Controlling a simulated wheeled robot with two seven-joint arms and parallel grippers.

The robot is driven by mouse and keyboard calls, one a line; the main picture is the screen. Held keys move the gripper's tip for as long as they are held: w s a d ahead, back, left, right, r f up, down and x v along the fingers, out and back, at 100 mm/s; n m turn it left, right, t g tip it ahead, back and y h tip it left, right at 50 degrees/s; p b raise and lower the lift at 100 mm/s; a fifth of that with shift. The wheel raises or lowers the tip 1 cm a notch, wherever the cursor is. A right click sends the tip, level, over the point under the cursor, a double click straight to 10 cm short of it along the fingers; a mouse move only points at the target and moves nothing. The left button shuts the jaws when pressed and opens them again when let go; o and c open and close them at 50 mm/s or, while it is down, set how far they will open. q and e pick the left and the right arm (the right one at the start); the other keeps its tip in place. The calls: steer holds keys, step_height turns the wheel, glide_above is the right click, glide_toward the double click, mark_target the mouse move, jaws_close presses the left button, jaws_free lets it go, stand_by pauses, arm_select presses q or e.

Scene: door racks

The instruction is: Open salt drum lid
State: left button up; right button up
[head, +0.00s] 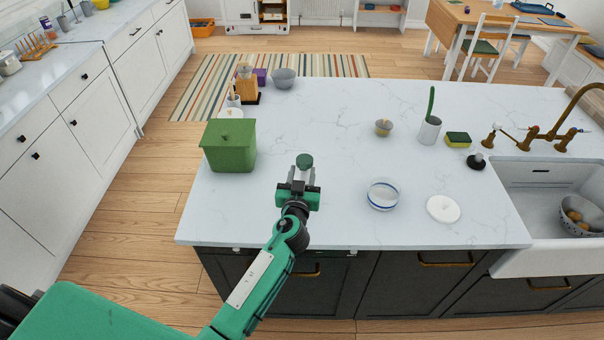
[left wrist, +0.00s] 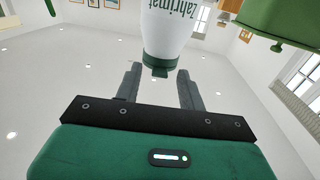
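The salt drum is a small cylinder with a dark green lid (head: 305,160), standing on the island counter. In the left wrist view its white printed body (left wrist: 168,28) appears upside down, with the green lid (left wrist: 162,66) and a small tab facing my gripper. The lid looks closed. My left gripper (head: 302,174) is at the near side of the drum. In the left wrist view the two fingers (left wrist: 159,82) are apart, with the lid's tab between their tips and visible gaps on both sides. The right gripper is not in view.
A green lidded bin (head: 229,150) stands left of the drum. A blue-rimmed glass bowl (head: 383,195) and a white round disc (head: 443,208) lie to the right. A cup with a green brush (head: 429,130), a sponge (head: 458,139) and the sink (head: 545,185) are farther right.

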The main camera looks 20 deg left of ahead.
arm_select(q)
steer(key=shift+c, duration=0.4)
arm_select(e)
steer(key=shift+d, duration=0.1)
arm_select(q)
jaws_close()
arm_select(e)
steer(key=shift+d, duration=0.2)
